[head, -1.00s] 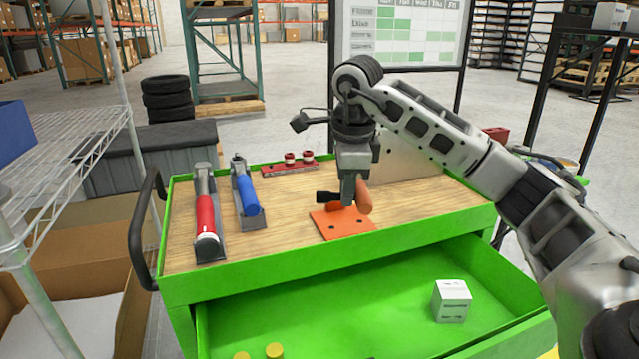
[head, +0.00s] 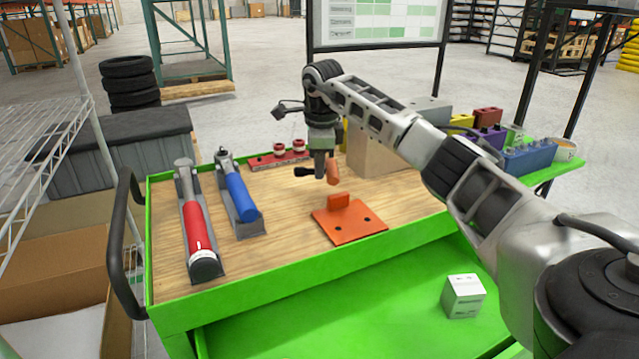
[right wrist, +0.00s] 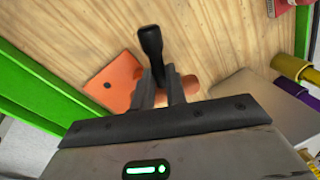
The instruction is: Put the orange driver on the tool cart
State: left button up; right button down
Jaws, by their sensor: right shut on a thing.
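The orange driver (head: 333,171) has an orange handle and a black end. My right gripper (head: 321,175) is shut on it, and it appears held above the wooden top of the green tool cart (head: 285,225). In the right wrist view my right gripper (right wrist: 160,82) pinches the driver; its black end (right wrist: 150,42) sticks out beyond the fingers and part of the orange handle is hidden behind them. An orange plate (head: 362,228) with holes and an upright tab lies on the cart top in front of the driver. My left gripper is not in view.
A red tool (head: 199,230) and a blue tool (head: 240,195) rest in grey holders at the cart's left. A red rack (head: 265,163) lies behind, and a tan box (head: 375,155) stands behind right. The open drawer below holds a white cube (head: 463,296). Bare wood surrounds the plate.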

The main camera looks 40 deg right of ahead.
aim_at(320, 196)
jog(key=f, duration=0.1)
jog(key=w+d+f, duration=0.2)
jog(key=shift+w+d+f, duration=0.1)
jog(key=shift+w+f, duration=0.05)
jog(key=shift+f, duration=1.8)
jog(key=shift+f, duration=0.15)
jog(key=c, duration=1.4)
grip_release()
jog(key=shift+c, duration=0.2)
notch_tip(320, 196, up, 12)
jog(key=s, duration=0.1)
jog(key=shift+s+a+p, duration=0.35)
jog(key=shift+a+p, duration=0.1)
